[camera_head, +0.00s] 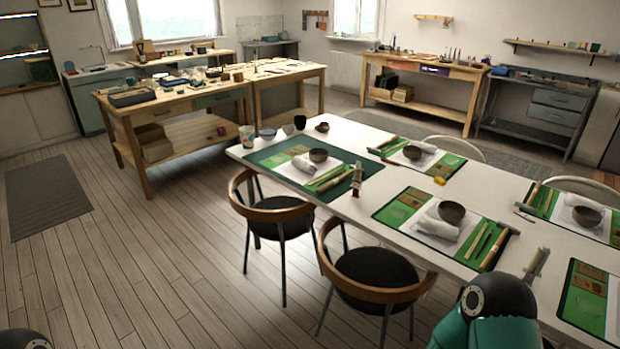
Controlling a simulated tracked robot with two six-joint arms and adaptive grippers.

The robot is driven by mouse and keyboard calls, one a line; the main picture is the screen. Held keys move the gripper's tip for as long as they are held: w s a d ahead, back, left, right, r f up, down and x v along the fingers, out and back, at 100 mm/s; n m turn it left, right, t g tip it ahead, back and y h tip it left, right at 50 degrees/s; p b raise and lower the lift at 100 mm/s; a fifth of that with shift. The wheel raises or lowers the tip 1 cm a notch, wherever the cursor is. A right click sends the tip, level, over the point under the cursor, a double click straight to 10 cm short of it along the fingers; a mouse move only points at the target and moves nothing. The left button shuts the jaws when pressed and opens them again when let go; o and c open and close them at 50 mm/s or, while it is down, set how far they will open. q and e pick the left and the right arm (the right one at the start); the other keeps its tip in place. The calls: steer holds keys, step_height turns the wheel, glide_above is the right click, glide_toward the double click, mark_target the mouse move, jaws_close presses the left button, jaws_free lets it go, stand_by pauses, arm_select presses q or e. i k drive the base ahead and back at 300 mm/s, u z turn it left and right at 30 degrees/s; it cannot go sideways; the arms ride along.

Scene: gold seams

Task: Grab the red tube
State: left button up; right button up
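I cannot make out a clearly red tube in the head view. A small upright tube-like item (356,179), pale on top and dark below, stands on the long white table (345,208) by the near right corner of the far left place setting. Only rounded parts of my arms show at the bottom left and bottom right.
Green mats with bowls (452,212), rolled cloths and sticks cover much of the table. Two wooden-backed chairs (376,278) stand at its near side. A cluttered workbench (190,98) stands behind. The wooden floor (150,255) at the left is open.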

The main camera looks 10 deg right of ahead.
mark_target(356, 181)
steer(key=u, duration=0.6)
steer(key=i, duration=1.85)
steer(key=z, duration=1.55)
steer(key=k, duration=0.85)
steer(key=z, duration=0.2)
steer(key=i, duration=0.55)
steer(key=u, duration=0.05)
